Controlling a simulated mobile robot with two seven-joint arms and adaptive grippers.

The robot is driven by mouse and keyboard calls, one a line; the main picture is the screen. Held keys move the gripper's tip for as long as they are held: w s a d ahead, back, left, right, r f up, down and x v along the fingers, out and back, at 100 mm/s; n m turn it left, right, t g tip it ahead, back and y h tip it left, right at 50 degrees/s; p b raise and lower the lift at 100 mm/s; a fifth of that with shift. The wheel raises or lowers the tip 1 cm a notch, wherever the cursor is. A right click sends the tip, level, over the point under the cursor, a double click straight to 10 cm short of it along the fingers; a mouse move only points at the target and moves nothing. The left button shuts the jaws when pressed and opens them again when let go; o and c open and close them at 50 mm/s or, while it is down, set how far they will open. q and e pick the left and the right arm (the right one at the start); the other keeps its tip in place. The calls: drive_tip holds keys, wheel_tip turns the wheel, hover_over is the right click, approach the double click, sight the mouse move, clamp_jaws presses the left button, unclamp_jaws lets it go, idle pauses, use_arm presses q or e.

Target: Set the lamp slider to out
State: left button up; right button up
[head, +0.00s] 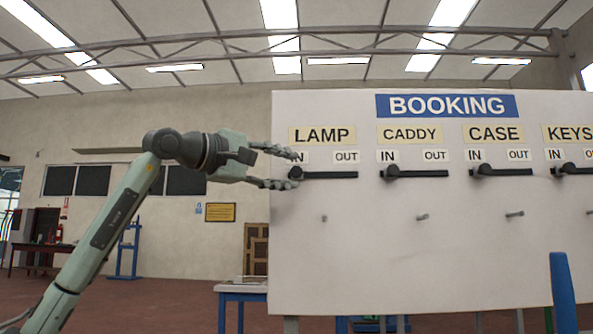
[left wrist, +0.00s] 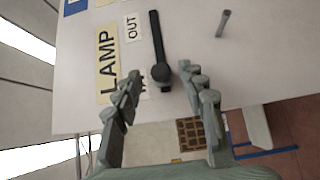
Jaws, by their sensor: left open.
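The lamp slider is a black knob on a dark horizontal track (head: 330,175) under the yellow LAMP label (head: 322,135). Its knob sits at the left end of the track, under the IN tag. The OUT tag (head: 346,157) is above the right part of the track. My left gripper (head: 294,170) is open at the left end of the track, and its fingertips partly cover the knob and the IN tag. In the left wrist view the knob (left wrist: 161,73) lies just ahead, between the open fingers (left wrist: 160,78); I cannot tell whether they touch it. My right gripper is not in view.
The white BOOKING board (head: 420,260) also carries CADDY (head: 392,172), CASE (head: 485,170) and KEYS sliders, with knobs at their left ends. Short pegs (head: 422,217) stick out below the tracks. A blue post (head: 563,290) stands at the lower right.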

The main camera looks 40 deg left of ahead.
sight(294, 171)
use_arm(q)
drive_tip(key=x, duration=0.2)
drive_tip(key=shift+w, duration=0.3)
drive_tip(key=shift+w+d, duration=0.1)
drive_tip(key=shift+w, duration=0.35)
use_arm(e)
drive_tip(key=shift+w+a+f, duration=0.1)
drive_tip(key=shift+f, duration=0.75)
use_arm(q)
drive_tip(key=shift+c, duration=0.3)
drive_tip(key=shift+c, duration=1.1)
clamp_jaws()
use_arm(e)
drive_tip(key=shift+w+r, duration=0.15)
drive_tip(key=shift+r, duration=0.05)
